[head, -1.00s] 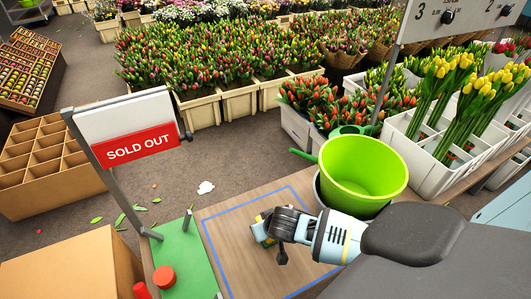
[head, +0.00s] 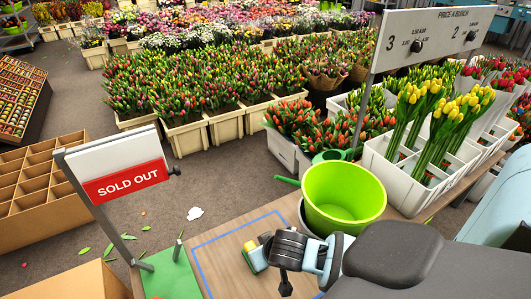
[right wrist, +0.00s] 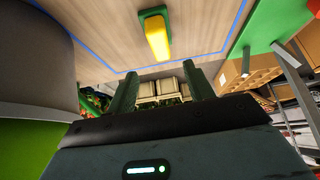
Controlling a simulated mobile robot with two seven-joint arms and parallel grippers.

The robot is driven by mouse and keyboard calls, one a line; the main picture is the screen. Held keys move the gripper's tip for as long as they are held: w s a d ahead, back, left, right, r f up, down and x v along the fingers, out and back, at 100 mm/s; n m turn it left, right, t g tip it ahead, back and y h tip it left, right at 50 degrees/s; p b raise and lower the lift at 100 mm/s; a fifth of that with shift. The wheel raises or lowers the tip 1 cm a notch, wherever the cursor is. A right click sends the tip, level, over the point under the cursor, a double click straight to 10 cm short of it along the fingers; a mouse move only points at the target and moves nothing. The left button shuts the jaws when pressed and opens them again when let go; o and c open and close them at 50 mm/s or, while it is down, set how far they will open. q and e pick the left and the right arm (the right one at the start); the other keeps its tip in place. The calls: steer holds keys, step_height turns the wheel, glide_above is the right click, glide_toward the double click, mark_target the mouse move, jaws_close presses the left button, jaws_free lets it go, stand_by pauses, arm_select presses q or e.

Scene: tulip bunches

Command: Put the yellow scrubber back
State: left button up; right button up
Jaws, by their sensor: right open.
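The yellow scrubber (head: 256,258), yellow on green, lies on the wooden table inside the blue outline. It also shows in the right wrist view (right wrist: 157,35), beyond the fingers. My right gripper (head: 285,288) is just right of the scrubber in the head view, its fingers mostly hidden behind the wrist. In the right wrist view its two green fingers (right wrist: 162,72) stand wide apart with nothing between them, and the scrubber is clear of them. My left gripper is not in view.
A lime green bucket (head: 343,198) stands right of the outline. A white compartment crate (head: 400,178) with yellow tulips is behind it. A SOLD OUT sign (head: 125,183) on a post and a green board (head: 172,278) are at left. The outlined area (head: 225,248) has bare wood.

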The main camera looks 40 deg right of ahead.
steer(key=shift+s+r, duration=0.25)
steer(key=shift+r, duration=0.1)
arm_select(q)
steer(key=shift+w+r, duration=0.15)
arm_select(e)
steer(key=s+a+f, duration=0.1)
steer(key=s, duration=0.1)
steer(key=s+a+f+n+y, duration=0.1)
steer(key=s+f, duration=0.1)
steer(key=s+a+f+y, duration=0.1)
steer(key=s+a+f, duration=0.1)
steer(key=s, duration=0.1)
steer(key=shift+a+f+n, duration=0.1)
steer(key=shift+f+n, duration=0.1)
steer(key=shift+n, duration=0.1)
steer(key=s+a+f+n, duration=0.1)
steer(key=s+a+f, duration=0.1)
steer(key=s, duration=1.1)
steer(key=s+a+f+n+y, duration=0.1)
steer(key=s+a+n, duration=0.1)
steer(key=s, duration=1)
steer(key=shift+s+a+f+y, duration=0.3)
steer(key=shift+s+a+f, duration=0.1)
steer(key=shift+a, duration=0.25)
steer(key=shift+o, duration=0.5)
steer(key=shift+w, duration=0.1)
